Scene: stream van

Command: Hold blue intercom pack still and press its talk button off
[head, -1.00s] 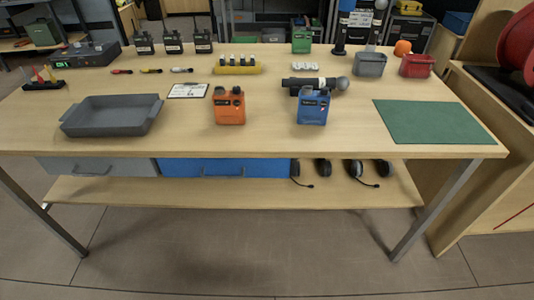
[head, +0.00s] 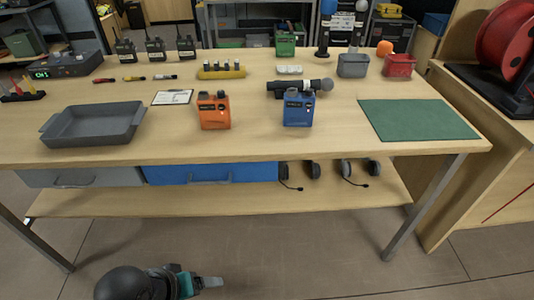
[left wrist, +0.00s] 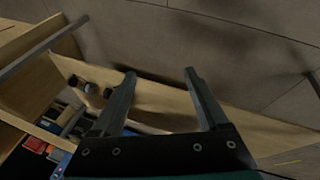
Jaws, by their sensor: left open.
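The blue intercom pack (head: 297,110) stands upright on the workbench, right of centre in the head view, with dark knobs on its top. Its talk button is too small to make out. A black microphone lies close behind it. My left gripper (head: 208,283) is low in front of the bench at the bottom of the head view, well away from the pack. In the left wrist view its two fingers (left wrist: 160,75) are apart with nothing between them. My right gripper is in neither view.
An orange pack (head: 214,113) stands left of the blue one. A grey tray (head: 92,140) lies at the left and a green mat (head: 418,122) at the right. The bench's front edge, drawers (head: 208,172) and lower shelf (head: 240,208) lie between my left arm and the top.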

